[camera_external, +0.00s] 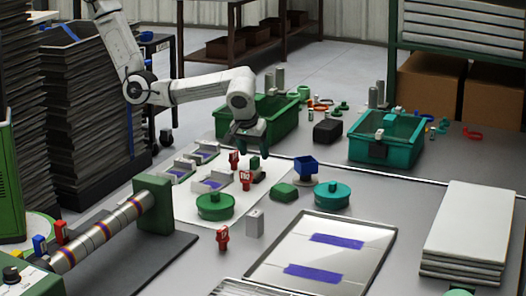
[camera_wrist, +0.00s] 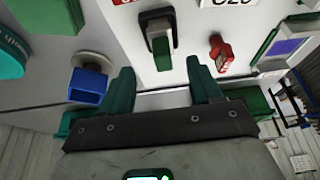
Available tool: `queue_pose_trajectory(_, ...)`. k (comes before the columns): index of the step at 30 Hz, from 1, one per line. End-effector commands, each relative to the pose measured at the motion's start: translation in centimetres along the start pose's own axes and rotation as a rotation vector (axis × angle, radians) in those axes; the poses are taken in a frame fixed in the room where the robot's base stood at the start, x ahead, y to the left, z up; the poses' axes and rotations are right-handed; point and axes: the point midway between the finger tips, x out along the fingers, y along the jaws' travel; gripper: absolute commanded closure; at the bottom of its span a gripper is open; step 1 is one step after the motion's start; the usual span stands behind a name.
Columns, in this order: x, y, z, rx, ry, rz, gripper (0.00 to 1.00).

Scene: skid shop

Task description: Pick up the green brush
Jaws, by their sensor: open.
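A small black-and-green item (camera_wrist: 158,42), which looks like the green brush, stands on the white sheet in the wrist view, ahead of the fingertips and roughly between them. In the external view it appears as a small green and dark piece (camera_external: 255,164) just below my gripper (camera_external: 250,146). My gripper also shows in the wrist view (camera_wrist: 160,66), its two green fingers spread apart with nothing between them. The fingers are above the brush and apparently not touching it.
Red tags (camera_external: 245,180) stand close by, one also in the wrist view (camera_wrist: 220,52). A green crate (camera_external: 283,128) and a teal crate (camera_external: 415,150) stand behind.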

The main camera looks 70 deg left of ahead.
Motion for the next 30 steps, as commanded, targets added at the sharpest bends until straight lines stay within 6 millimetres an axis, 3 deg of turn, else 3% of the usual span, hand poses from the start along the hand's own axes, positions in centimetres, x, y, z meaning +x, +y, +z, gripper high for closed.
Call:
queue_pose_trajectory(7, 1.8, -0.2, -0.1, -0.001, -0.001, -0.003, 0.36)
queue_pose_trajectory(15, 5.5, -0.5, -0.1, -0.001, 0.000, -0.002, 0.36)
queue_pose_trajectory(24, 6.0, -0.4, -0.1, -0.002, 0.000, 0.000, 0.36)
queue_pose_trajectory(30, 6.0, -0.4, -0.1, -0.002, 0.000, 0.000, 0.54)
